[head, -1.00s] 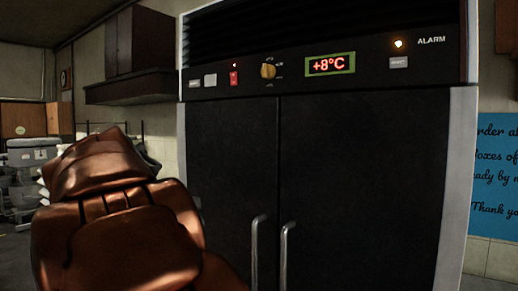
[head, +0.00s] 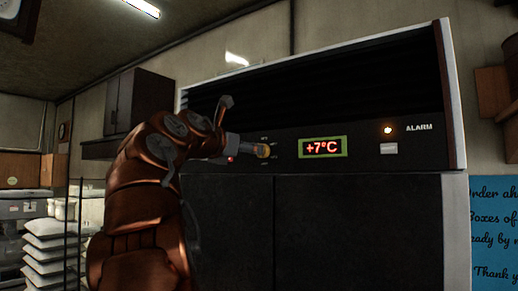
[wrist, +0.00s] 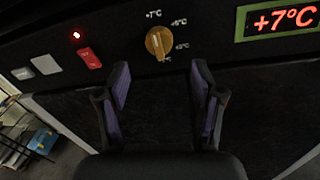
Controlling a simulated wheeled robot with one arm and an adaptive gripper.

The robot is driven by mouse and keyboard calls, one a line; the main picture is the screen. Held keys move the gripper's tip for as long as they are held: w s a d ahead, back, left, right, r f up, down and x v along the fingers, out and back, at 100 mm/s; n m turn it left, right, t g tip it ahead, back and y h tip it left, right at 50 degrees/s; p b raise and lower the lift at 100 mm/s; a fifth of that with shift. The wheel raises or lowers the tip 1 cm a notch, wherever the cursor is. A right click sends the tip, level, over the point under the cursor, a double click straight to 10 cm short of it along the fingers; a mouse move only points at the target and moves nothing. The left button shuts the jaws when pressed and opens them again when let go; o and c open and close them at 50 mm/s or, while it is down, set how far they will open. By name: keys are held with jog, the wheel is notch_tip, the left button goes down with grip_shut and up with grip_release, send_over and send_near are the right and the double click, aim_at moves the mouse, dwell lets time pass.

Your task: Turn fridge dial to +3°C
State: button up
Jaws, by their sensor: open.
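The fridge dial (wrist: 158,42) is a yellow-brown knob on the black control panel, with temperature marks around it. In the head view, the dial (head: 263,151) is at the end of my gripper (head: 238,128). The fridge display (head: 323,147) reads +7°C, and the wrist view's display (wrist: 281,19) agrees. In the wrist view, my gripper (wrist: 161,72) is open and empty, its fingers spread just below and either side of the dial. I cannot tell whether a finger touches it.
A red switch (wrist: 89,58) and pale buttons (wrist: 46,64) sit left of the dial. A lit alarm lamp (head: 388,130) is on the right of the panel. The dark fridge doors (head: 360,235) are below. A rack with white sacks (head: 50,262) stands at left.

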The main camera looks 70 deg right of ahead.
jog(key=d, duration=0.2)
jog(key=d+p, duration=0.1)
jog(key=d, duration=0.2)
jog(key=s+d, duration=0.1)
jog(key=d, duration=0.1)
jog(key=shift+d+f+p, duration=0.1)
jog(key=shift+d+p, duration=0.2)
jog(key=shift+p, duration=0.1)
jog(key=shift+c, duration=0.4)
jog(key=c, duration=1.1)
jog(key=shift+o, duration=0.2)
